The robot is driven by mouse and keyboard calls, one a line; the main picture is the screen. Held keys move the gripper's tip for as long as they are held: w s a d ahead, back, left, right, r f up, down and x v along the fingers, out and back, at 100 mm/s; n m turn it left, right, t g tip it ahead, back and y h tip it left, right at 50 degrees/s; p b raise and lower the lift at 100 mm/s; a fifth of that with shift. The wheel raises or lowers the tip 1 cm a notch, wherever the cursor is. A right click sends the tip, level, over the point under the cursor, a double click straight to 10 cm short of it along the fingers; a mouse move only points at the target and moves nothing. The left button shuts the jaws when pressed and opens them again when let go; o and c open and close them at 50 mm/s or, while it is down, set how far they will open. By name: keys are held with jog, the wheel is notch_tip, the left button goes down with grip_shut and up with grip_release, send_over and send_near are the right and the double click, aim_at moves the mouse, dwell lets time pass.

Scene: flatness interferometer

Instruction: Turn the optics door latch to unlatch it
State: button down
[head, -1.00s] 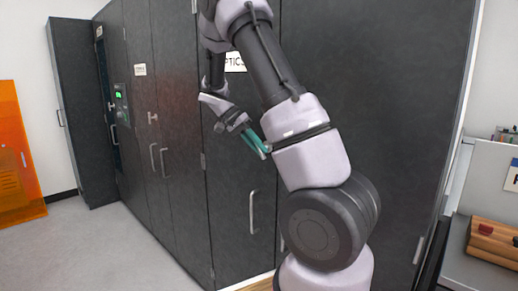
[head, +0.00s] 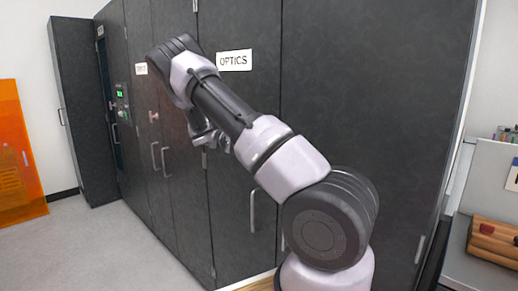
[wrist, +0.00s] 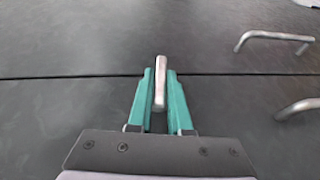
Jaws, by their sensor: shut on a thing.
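The optics door (head: 230,165) is a dark cabinet door with a white OPTICS label (head: 234,61). It looks closed. The lever points nearly along the fingers, slightly tilted. In the head view my arm hides the latch and my fingers.
Two metal pull handles, one above the seam (wrist: 272,36) and one below it (wrist: 298,107), show at the right of the wrist view. A grey bench (head: 490,225) stands at the right. An orange panel (head: 18,155) stands at the left. The floor at left is clear.

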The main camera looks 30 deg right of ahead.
jog(key=shift+g+h, duration=0.3)
dwell(0.5)
jog(key=c, duration=0.9)
grip_release()
jog(key=shift+o, duration=0.2)
jog(key=v, duration=1.1)
jog(key=shift+w+f, duration=0.1)
